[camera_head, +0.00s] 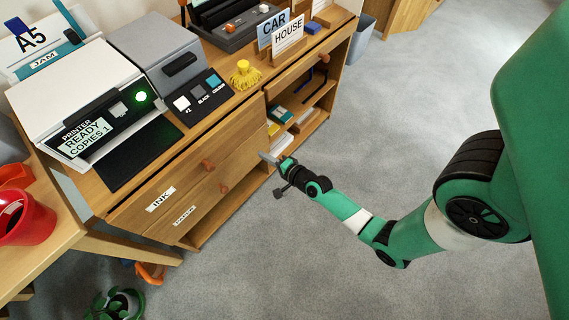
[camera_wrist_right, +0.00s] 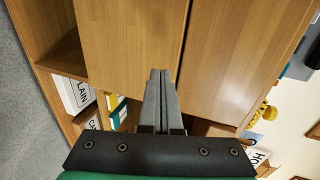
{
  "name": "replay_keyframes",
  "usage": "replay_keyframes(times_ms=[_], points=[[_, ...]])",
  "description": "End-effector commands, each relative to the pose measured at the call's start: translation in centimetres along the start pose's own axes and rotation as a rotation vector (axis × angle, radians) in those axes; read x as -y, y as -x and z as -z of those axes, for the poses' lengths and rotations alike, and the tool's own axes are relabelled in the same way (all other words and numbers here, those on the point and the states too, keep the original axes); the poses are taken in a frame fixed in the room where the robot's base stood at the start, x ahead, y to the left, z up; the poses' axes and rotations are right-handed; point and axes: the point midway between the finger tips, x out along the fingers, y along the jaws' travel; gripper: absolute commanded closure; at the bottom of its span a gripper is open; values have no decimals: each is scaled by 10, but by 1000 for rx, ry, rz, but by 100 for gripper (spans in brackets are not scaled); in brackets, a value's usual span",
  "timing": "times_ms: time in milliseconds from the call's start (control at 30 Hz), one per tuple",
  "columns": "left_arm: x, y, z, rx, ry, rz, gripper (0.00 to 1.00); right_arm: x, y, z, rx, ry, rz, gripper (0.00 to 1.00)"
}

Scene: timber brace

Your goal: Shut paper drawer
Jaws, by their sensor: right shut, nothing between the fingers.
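The wooden cabinet has two drawer fronts at its left part. The upper drawer (camera_head: 178,180) is labelled INK and has an orange knob. The lower drawer (camera_head: 205,205) has a smaller label, too small to read surely, and an orange knob (camera_head: 224,188). Both fronts look nearly flush; a small gap is hard to judge. My right gripper (camera_head: 268,158) is shut and empty at the right end of the drawer fronts. In the right wrist view, its fingertips (camera_wrist_right: 160,74) lie over the lower front (camera_wrist_right: 128,45), beside the seam with the upper front (camera_wrist_right: 235,60). Contact is unclear. My left gripper is out of view.
Open shelves (camera_head: 295,115) with books and boxes are right of the drawers. A printer (camera_head: 75,95), a grey box (camera_head: 155,50), a button panel (camera_head: 203,95) and CAR and HOUSE signs stand on top. A red mug (camera_head: 25,218) is at left. The floor in front is mostly clear.

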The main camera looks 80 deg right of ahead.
Motion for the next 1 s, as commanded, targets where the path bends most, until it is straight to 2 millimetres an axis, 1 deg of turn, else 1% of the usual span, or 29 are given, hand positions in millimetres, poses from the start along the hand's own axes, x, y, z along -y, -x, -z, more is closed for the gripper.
replay_keyframes(times_ms=[33,100,200,300,400,500,867,933,967,1000], points=[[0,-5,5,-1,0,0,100,3,17,0,-2,-2,-3,100],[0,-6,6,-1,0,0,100,2,35,0,-1,-2,-3,100],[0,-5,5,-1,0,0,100,1,57,1,-3,-2,-1,100],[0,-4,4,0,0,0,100,0,72,1,-2,-1,-1,100],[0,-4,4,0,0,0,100,0,81,1,-2,0,0,100],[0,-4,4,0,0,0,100,1,84,0,-1,-1,0,100],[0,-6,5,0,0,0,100,3,84,-2,4,1,0,100],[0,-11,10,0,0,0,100,16,83,-9,28,11,11,100],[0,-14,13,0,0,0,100,26,80,-13,39,16,25,100],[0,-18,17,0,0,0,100,43,74,-20,59,26,51,100]])
